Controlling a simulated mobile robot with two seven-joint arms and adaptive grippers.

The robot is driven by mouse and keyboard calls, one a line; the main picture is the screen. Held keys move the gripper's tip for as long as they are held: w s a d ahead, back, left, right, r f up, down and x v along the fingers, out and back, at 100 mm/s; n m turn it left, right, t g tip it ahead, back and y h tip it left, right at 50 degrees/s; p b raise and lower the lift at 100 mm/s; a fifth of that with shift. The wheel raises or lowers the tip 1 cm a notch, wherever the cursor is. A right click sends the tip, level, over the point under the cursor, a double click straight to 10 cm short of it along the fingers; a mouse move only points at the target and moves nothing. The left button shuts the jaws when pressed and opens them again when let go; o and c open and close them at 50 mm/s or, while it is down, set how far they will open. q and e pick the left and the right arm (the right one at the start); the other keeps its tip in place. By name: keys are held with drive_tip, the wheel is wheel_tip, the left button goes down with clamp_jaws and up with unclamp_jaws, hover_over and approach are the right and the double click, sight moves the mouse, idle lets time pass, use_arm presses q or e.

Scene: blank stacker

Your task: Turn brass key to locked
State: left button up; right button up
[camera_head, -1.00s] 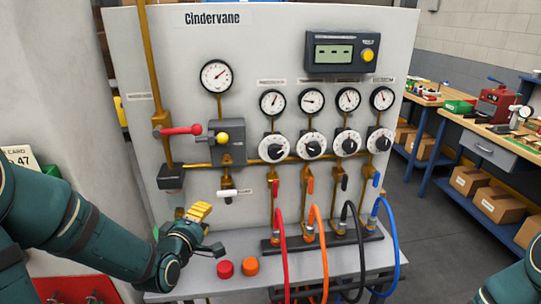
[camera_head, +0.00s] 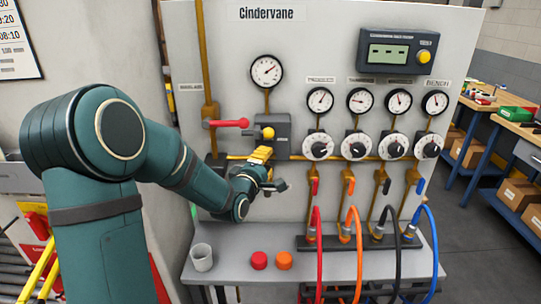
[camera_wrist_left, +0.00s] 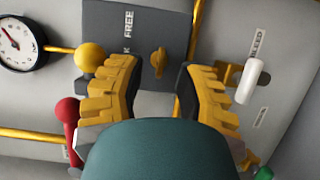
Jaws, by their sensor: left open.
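The brass key (camera_wrist_left: 158,62) shows in the left wrist view on the face of a grey box (camera_wrist_left: 140,20). The word FREE is printed beside it; a second word is mostly hidden by a finger, with only its end showing. The key's handle stands roughly up-down in that picture. My left gripper (camera_wrist_left: 158,76) is open, its yellow padded fingers on either side of the key, with gaps showing. In the head view my left gripper (camera_head: 266,168) is in front of the lower part of the grey box (camera_head: 282,128) and hides the key. My right gripper is out of view.
A yellow knob (camera_wrist_left: 90,58) and red lever (camera_head: 230,123) are close to the left fingers. A white bleed handle (camera_wrist_left: 249,80) is on the other side. A cup (camera_head: 202,258), red button (camera_head: 259,260) and orange button (camera_head: 284,260) sit on the ledge below. Hoses hang at right.

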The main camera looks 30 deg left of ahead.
use_arm(q)
drive_tip(key=shift+w+a, duration=0.15)
drive_tip(key=shift+w, duration=0.7)
drive_tip(key=shift+w+a, duration=0.1)
drive_tip(key=shift+w, duration=0.7)
clamp_jaws()
